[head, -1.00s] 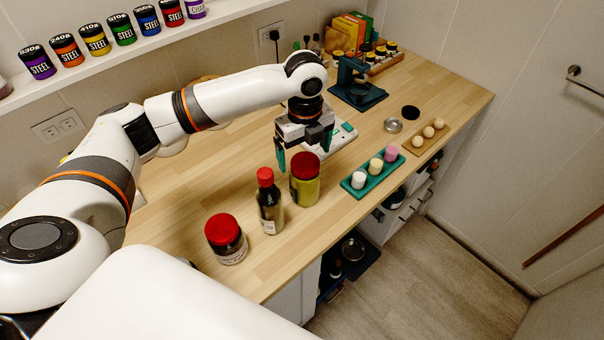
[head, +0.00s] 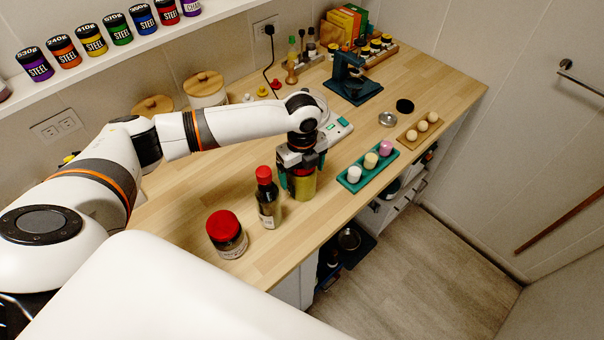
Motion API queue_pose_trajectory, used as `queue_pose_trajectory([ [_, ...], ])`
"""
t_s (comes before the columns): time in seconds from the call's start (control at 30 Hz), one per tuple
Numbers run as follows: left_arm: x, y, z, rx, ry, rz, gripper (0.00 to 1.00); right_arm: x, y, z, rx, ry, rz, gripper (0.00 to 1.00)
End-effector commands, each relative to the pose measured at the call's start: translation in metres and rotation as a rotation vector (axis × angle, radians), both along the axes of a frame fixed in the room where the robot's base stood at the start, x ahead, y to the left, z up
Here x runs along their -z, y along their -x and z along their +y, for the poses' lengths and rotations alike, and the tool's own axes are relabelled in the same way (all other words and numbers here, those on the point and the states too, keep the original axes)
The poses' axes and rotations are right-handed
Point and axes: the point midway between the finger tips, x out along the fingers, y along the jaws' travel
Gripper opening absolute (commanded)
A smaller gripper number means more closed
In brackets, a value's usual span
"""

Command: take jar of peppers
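The jar of peppers (head: 303,187), a yellow-green glass jar, stands on the wooden counter. Its red lid, seen earlier, is now mostly hidden by my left gripper (head: 302,172). That gripper points down over the jar, with one teal finger on each side of its upper part. The fingers are apart with the jar between them; whether they touch the glass is hard to see. My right gripper is not in view.
A dark bottle with a red cap (head: 267,198) stands close left of the jar. A dark jar with a red lid (head: 227,234) is farther left. A teal tray (head: 350,184) lies to the right and a scale (head: 338,128) behind. The counter's front edge is near.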

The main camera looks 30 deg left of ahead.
Motion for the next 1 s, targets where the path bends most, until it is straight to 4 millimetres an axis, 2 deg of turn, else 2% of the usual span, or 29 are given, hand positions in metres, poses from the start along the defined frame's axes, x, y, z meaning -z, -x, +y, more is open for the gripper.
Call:
queue_pose_trajectory([
  [0.03, 0.000, 0.000, 0.000, 0.000, 0.000, 0.000, 0.81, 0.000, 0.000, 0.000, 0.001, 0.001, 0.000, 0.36],
  [0.4, -0.002, -0.001, 0.000, 0.000, 0.001, -0.003, 0.22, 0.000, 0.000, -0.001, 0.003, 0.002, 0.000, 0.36],
  [0.63, -0.003, -0.001, 0.000, 0.000, 0.002, -0.003, 0.22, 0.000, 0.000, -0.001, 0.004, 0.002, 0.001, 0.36],
  [0.73, -0.010, -0.002, -0.001, 0.000, 0.002, -0.004, 0.22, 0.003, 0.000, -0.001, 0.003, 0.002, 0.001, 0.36],
  [1.0, -0.058, -0.002, 0.000, 0.000, 0.003, -0.007, 0.22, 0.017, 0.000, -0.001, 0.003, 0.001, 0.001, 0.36],
])
